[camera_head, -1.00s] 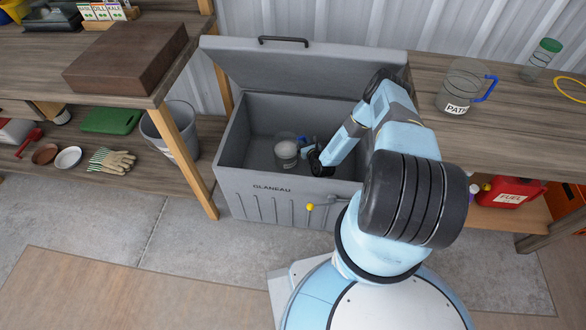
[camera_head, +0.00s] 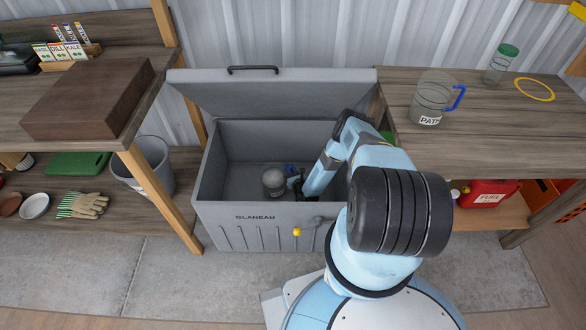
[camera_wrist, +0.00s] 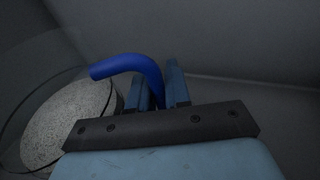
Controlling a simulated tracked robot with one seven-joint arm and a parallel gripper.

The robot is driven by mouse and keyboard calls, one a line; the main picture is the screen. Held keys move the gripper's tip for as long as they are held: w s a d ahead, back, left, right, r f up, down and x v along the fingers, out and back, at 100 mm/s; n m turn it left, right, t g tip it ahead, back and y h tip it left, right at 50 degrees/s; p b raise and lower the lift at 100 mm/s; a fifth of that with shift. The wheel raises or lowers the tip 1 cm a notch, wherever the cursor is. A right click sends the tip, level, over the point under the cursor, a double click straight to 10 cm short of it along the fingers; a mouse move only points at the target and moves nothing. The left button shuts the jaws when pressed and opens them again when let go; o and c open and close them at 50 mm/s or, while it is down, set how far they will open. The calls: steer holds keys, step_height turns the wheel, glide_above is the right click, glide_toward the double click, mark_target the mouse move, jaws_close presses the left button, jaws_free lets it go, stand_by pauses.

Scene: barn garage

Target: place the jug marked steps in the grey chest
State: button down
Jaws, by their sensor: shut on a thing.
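The grey chest (camera_head: 262,214) stands between two benches with its lid open. Inside it is a clear jug (camera_head: 274,181) with pale grey contents and a blue handle; no label shows on it from here. My gripper (camera_head: 292,178) reaches down into the chest, at the right of this jug. In the wrist view my gripper (camera_wrist: 160,85) is shut on the blue handle (camera_wrist: 130,66), and the jug's pale contents (camera_wrist: 65,125) show beside it. Whether the jug touches the chest floor cannot be told. Another clear jug (camera_head: 433,98), marked "PAT…", stands on the right bench.
On the right bench are a green-lidded jar (camera_head: 500,65) and a yellow ring (camera_head: 535,90). A red fuel can (camera_head: 487,193) sits below. A brown box (camera_head: 90,98) is on the left bench, a grey bucket (camera_head: 145,168) beneath. The open lid (camera_head: 275,95) leans at the chest's back.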

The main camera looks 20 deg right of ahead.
steer(key=shift+f, duration=1.7)
steer(key=c, duration=1.1)
jaws_free()
steer(key=shift+s, duration=0.1)
steer(key=s, duration=0.4)
steer(key=s+r, duration=0.1)
steer(key=s, duration=0.2)
steer(key=shift+s+d, duration=0.1)
steer(key=shift+d, duration=0.25)
